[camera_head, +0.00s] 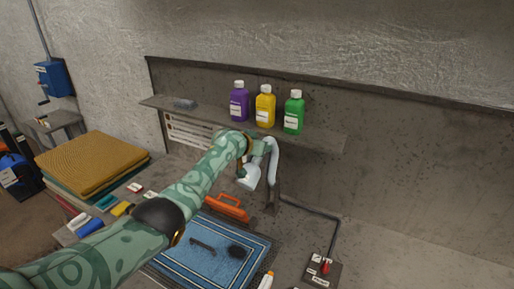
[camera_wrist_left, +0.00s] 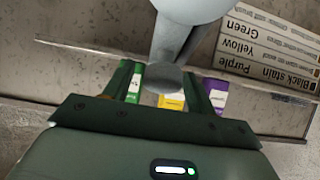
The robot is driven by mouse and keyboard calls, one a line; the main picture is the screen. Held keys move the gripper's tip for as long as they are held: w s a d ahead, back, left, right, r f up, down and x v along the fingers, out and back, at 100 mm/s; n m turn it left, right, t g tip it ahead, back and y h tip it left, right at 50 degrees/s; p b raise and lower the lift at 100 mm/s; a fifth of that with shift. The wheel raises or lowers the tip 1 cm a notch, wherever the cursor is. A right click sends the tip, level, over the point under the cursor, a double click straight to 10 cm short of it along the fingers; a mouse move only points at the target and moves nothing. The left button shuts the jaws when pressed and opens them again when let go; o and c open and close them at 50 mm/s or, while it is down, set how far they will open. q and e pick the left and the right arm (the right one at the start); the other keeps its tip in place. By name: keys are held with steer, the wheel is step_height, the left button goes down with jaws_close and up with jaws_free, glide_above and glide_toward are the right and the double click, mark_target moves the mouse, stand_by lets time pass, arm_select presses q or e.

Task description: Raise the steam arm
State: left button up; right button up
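The steam arm (camera_head: 272,158) is a pale curved tube with a wide pale head (camera_head: 250,176), in front of the back wall panel, above the blue rug (camera_head: 178,270). The head hangs low, tilted down. My left gripper (camera_head: 259,147) is at the upper part of the steam arm. In the left wrist view a grey part of the steam arm (camera_wrist_left: 180,40) reaches down between my two fingers (camera_wrist_left: 163,85). The fingers stand apart, with a gap beside the left finger; contact on the right is unclear. My right gripper is not in view.
Purple (camera_head: 239,103), yellow (camera_head: 265,106) and green (camera_head: 294,114) bottles stand on a shelf (camera_head: 325,140) just behind. A box with a red switch (camera_head: 325,267) sits at lower right. Folded rugs (camera_head: 92,163) lie left.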

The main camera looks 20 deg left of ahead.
arm_select(q)
steer(key=shift+s+a+r+p, duration=0.1)
steer(key=shift+s+r+p, duration=0.2)
steer(key=shift+s, duration=0.3)
steer(key=p+v, duration=0.2)
steer(key=v, duration=0.2)
steer(key=shift+s+r, duration=0.15)
steer(key=shift+s, duration=0.2)
steer(key=v, duration=1)
steer(key=shift+p, duration=0.35)
steer(key=shift+a, duration=0.1)
